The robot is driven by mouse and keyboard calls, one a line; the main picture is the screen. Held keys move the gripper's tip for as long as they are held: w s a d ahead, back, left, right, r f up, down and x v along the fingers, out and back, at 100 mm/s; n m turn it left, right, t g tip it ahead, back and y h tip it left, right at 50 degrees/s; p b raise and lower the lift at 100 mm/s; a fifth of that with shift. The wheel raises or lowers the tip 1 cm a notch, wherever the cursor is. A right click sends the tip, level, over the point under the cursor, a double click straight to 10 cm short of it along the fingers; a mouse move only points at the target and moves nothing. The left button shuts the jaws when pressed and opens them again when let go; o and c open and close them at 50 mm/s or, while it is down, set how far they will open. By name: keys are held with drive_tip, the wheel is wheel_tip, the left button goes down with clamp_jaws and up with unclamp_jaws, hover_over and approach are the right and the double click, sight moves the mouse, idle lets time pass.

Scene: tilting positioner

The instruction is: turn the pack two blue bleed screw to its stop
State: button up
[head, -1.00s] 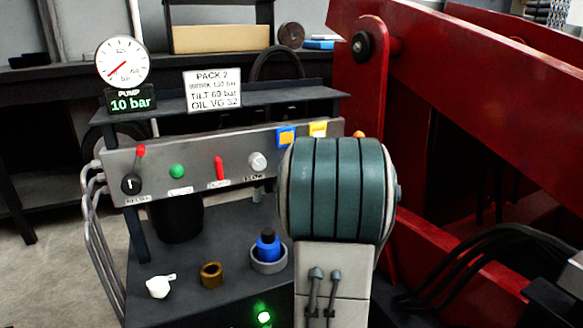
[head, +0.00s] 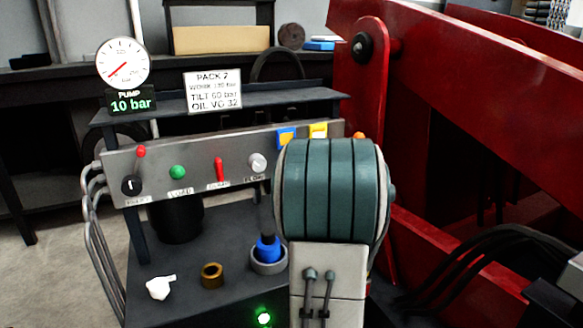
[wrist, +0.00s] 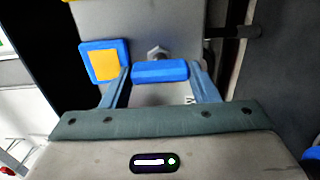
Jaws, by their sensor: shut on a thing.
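The blue bleed screw (wrist: 160,72) shows in the wrist view as a blue bar in front of a grey plate with a metal nut behind it. My gripper (wrist: 160,76) is shut on it, with one finger at each end of the bar. In the head view my own arm hides the screw and the fingertips. The pack's sign (head: 213,91) reads PACK 2. The gauge (head: 123,63) stands above a display (head: 131,104) reading 10 bar.
A blue plate with an orange-yellow centre (wrist: 105,62) sits close left of my gripper. The panel (head: 125,163) carries several levers and knobs. A blue plug (head: 268,248), a brass ring (head: 212,275) and a white part (head: 159,287) stand below. A red frame (head: 470,80) rises at right.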

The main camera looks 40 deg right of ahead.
drive_tip(key=o, duration=1)
drive_tip(key=p+v, duration=0.3)
drive_tip(key=v, duration=1)
drive_tip(key=shift+s+f, duration=0.1)
drive_tip(key=shift+s, duration=0.3)
